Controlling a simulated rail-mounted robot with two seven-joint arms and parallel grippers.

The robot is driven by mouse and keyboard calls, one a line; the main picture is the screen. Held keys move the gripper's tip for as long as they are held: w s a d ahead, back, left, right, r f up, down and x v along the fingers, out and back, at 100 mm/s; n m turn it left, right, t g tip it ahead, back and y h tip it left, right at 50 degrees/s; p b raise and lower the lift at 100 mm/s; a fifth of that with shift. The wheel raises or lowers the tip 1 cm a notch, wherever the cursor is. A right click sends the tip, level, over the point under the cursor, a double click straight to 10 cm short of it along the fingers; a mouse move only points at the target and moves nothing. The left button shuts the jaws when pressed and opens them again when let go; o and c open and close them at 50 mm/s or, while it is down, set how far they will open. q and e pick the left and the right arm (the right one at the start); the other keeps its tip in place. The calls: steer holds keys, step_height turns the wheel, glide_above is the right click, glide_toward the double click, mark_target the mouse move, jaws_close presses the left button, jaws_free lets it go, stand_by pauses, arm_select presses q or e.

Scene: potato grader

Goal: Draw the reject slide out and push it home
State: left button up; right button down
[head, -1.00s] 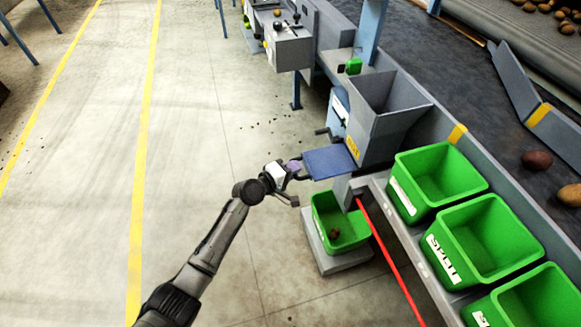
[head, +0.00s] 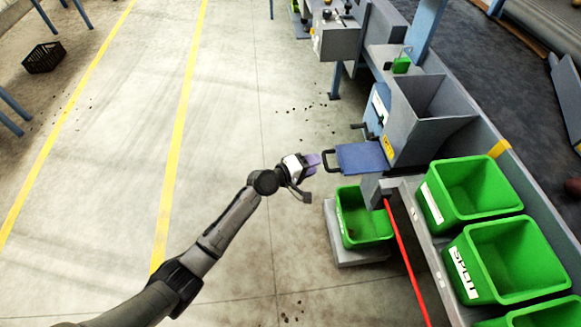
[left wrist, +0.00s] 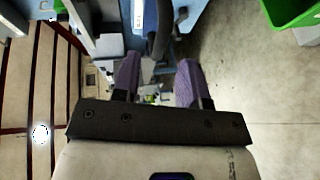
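The reject slide (head: 362,157) is a flat blue plate standing out to the left from under the grey hopper, with a dark loop handle (head: 328,161) on its left end. My left gripper (head: 313,164), with purple fingers, is just left of this handle, level with it, with a small gap between. In the left wrist view the two purple fingers (left wrist: 157,78) are spread apart with nothing gripped. A dark curved bar lies beyond the fingertips there; I cannot tell whether it is the slide's handle. My right gripper is not in view.
The grey hopper (head: 420,125) stands right of the slide. A green bin (head: 363,222) sits low below the slide, beside a red bar (head: 408,262). Green crates (head: 505,262) line the right. Another dark handle sticks out behind the slide.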

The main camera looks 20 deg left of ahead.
arm_select(q)
steer(key=p+v, duration=0.2)
steer(key=v, duration=0.7)
steer(key=shift+s, duration=0.1)
stand_by(0.7)
